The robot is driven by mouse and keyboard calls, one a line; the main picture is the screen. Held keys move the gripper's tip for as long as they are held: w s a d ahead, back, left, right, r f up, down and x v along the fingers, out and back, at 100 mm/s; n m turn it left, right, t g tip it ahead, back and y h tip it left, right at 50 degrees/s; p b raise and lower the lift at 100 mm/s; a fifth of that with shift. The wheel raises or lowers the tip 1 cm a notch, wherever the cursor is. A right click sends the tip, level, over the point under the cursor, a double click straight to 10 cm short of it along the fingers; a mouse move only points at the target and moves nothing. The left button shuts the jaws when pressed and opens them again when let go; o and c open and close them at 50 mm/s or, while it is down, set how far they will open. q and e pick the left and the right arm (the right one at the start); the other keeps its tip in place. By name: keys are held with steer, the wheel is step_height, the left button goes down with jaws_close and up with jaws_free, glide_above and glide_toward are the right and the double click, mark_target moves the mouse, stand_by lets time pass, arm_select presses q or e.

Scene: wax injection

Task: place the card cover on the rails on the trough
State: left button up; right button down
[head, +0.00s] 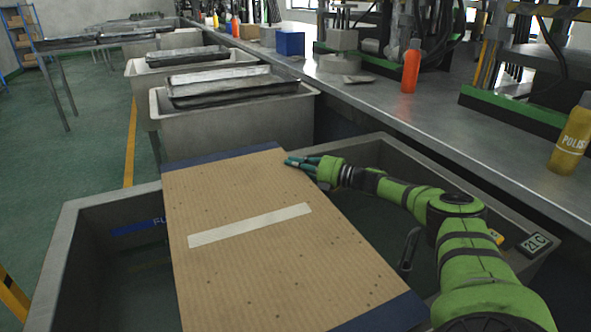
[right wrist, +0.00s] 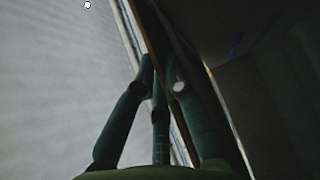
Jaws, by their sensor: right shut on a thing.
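The card cover (head: 262,245) is a brown cardboard panel with a pale strip across it and dark blue bands at its far and near ends. It lies across the middle of the near grey trough (head: 72,218), hiding much of its inside. I cannot tell whether it rests on the trough or hangs just above it. The rails cannot be made out. My right gripper (head: 298,162) is shut on the cover's right edge near its far corner. In the right wrist view my right gripper's fingers (right wrist: 160,72) straddle the cover's edge. My left gripper is not in view.
A steel bench (head: 440,118) runs along the right, bearing an orange bottle (head: 410,68), a yellow bottle (head: 573,137) and a blue box (head: 290,43). A small display reading 21C (head: 536,243) sits on the trough's right rim. More troughs (head: 232,125) stand behind.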

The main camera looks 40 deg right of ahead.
steer(key=c, duration=1.3)
jaws_free()
steer(key=v, duration=1.2)
